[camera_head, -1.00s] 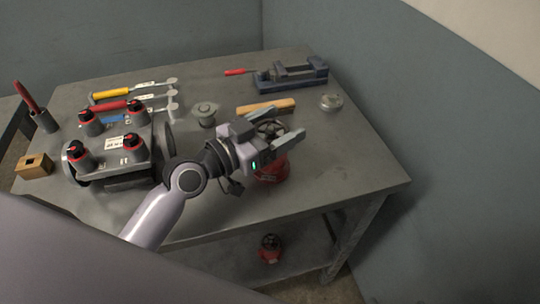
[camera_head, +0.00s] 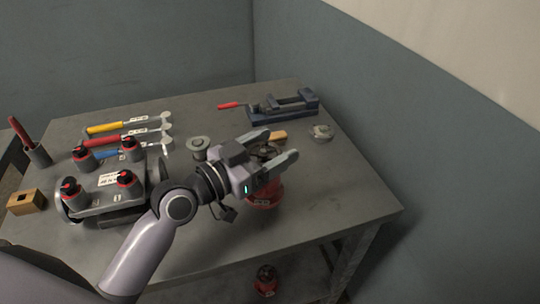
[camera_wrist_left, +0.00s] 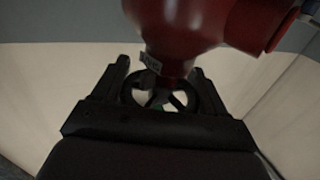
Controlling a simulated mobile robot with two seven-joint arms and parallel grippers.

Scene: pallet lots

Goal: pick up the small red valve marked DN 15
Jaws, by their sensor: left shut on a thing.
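My left gripper (camera_head: 283,145) is shut on the dark handwheel of a red valve (camera_head: 265,195), whose body hangs below the fingers. In the left wrist view the handwheel (camera_wrist_left: 160,98) sits between the two fingers, and the red body (camera_wrist_left: 185,28) fills the top. A small pale tag (camera_wrist_left: 150,62) hangs at the valve's neck; its print is too small to read. Marks on the valve's front are also unreadable in the head view. Whether the valve's underside clears the table I cannot tell. My right gripper is not in view.
A second red valve (camera_head: 265,279) is below the table top. A grey block with red-black knobs (camera_head: 115,190) stands left of my gripper. Behind lie a wooden bar (camera_head: 279,136), a round metal part (camera_head: 321,132) and a blue vise (camera_head: 285,106). The table's right front is clear.

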